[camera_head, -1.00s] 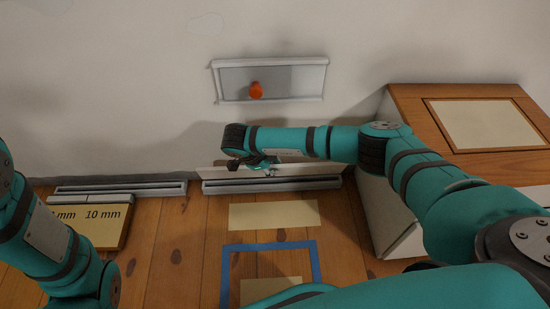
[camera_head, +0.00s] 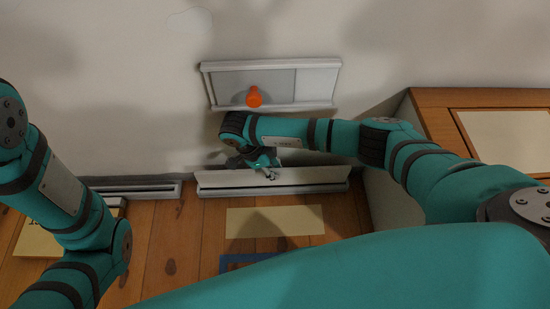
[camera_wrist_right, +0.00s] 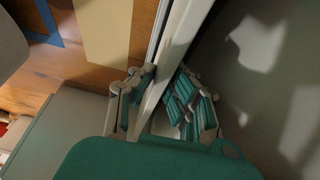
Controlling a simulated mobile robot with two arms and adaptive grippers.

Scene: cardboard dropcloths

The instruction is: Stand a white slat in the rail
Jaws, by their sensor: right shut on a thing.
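The white slat (camera_head: 313,175) runs lengthwise along the foot of the wall in the head view, directly at the light grey rail (camera_head: 318,189). My right gripper (camera_head: 266,170) is shut on the slat, left of its middle. In the right wrist view the slat (camera_wrist_right: 183,42) passes between the fingers of my right gripper (camera_wrist_right: 158,100), and the rail (camera_wrist_right: 158,28) runs close beside it. I cannot tell whether the slat's lower edge is inside the rail's groove. My left arm shows at the left, but its gripper is out of view.
Another rail (camera_head: 150,191) lies along the wall to the left, partly behind my left arm. A framed grey panel (camera_head: 285,85) with an orange knob (camera_head: 254,97) is on the wall above. A wooden-topped cabinet (camera_head: 430,105) stands at the right. A beige sheet (camera_head: 275,221) lies on the floor.

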